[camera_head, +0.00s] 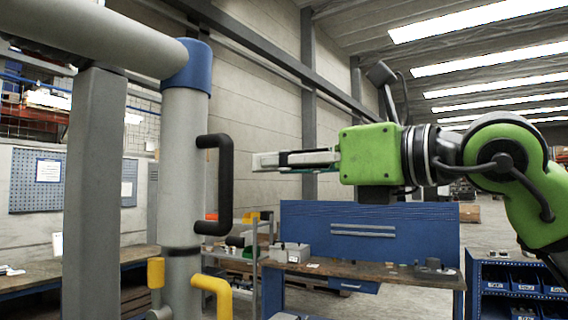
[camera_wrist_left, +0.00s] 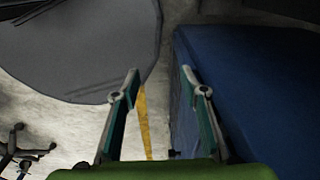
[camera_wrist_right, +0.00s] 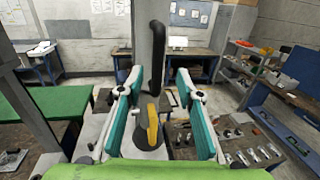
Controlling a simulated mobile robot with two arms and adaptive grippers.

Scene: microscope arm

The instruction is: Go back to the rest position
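The microscope arm (camera_head: 185,125) is a thick grey column with a blue collar (camera_head: 188,66) and a horizontal grey beam. A black handle (camera_head: 224,185) is on its right side, and a yellow handle (camera_head: 215,290) sits lower. My right gripper (camera_head: 258,161) points left at about the height of the black handle's upper end, apart from it. In the right wrist view its fingers (camera_wrist_right: 159,78) are spread and empty, with the black handle (camera_wrist_right: 158,55) ahead between them. My left gripper (camera_wrist_left: 160,74) is outside the head view; its own camera shows it open and empty, facing down.
A workbench with a blue back panel (camera_head: 365,228) stands behind the right gripper. Blue bins (camera_head: 512,282) are at lower right. A grey post (camera_head: 95,180) stands left of the column. Under the left gripper are floor, a dark round surface (camera_wrist_left: 80,45) and a blue surface (camera_wrist_left: 250,75).

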